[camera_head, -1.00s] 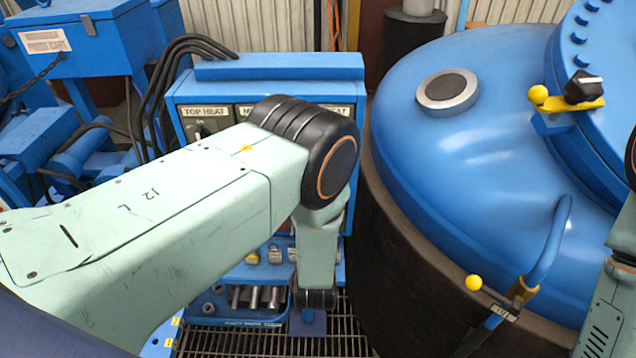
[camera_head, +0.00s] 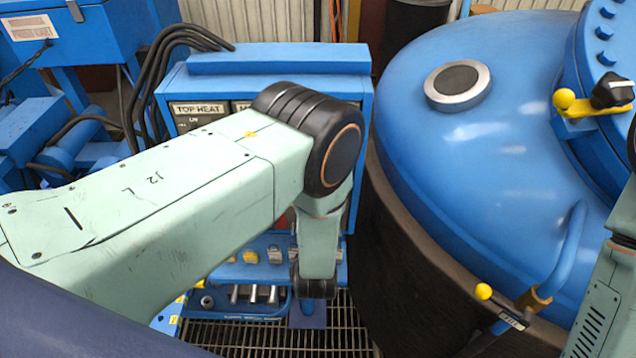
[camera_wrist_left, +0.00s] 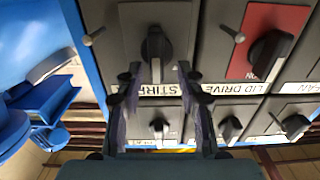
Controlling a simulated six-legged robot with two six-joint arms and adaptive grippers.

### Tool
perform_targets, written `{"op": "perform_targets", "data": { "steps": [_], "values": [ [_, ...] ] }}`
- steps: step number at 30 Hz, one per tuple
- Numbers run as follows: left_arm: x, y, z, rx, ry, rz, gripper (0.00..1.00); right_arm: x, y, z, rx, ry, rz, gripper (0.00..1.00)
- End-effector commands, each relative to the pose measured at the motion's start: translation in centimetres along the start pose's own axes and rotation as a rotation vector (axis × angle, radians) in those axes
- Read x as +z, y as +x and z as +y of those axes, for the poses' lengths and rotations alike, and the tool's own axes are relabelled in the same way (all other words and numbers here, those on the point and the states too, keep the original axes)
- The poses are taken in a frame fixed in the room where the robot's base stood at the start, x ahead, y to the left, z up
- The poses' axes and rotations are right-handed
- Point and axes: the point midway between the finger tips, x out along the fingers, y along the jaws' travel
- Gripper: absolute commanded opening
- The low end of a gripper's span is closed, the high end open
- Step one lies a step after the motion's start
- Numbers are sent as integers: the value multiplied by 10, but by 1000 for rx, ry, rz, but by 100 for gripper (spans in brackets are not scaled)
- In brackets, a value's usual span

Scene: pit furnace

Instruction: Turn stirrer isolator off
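The stirrer isolator is a dark rotary knob (camera_wrist_left: 157,48) on a grey panel in the left wrist view. In the head view, my left arm hides this switch and the gripper. My right arm shows at the right edge; its gripper is out of view.
A red LID DRIVE panel with a knob (camera_wrist_left: 268,52) sits beside the stirrer panel. More knobs (camera_wrist_left: 230,128) lie in the neighbouring row. In the head view, the blue switch cabinet (camera_head: 280,62) stands close to the large blue furnace lid (camera_head: 480,150). Black cables (camera_head: 160,70) run at its left.

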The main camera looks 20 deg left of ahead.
Motion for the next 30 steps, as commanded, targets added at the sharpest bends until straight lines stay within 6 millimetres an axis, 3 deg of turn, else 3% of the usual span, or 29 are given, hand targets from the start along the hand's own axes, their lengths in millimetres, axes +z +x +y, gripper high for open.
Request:
{"op": "perform_targets", "data": {
  "steps": [8, 21, 30],
  "values": [
    [0, -2, 0, 1, 0, 0, 38, 0, 0, 0, 0, 0, 1, 81],
    [0, -1, 0, -1, 0, 0, 0, 0, 0, 0, 0, 0, 0, 81],
    [0, 0, 0, 1, 0, 1, 0, 0, 0, 0, 0, 0, 0, 81]
  ]
}}
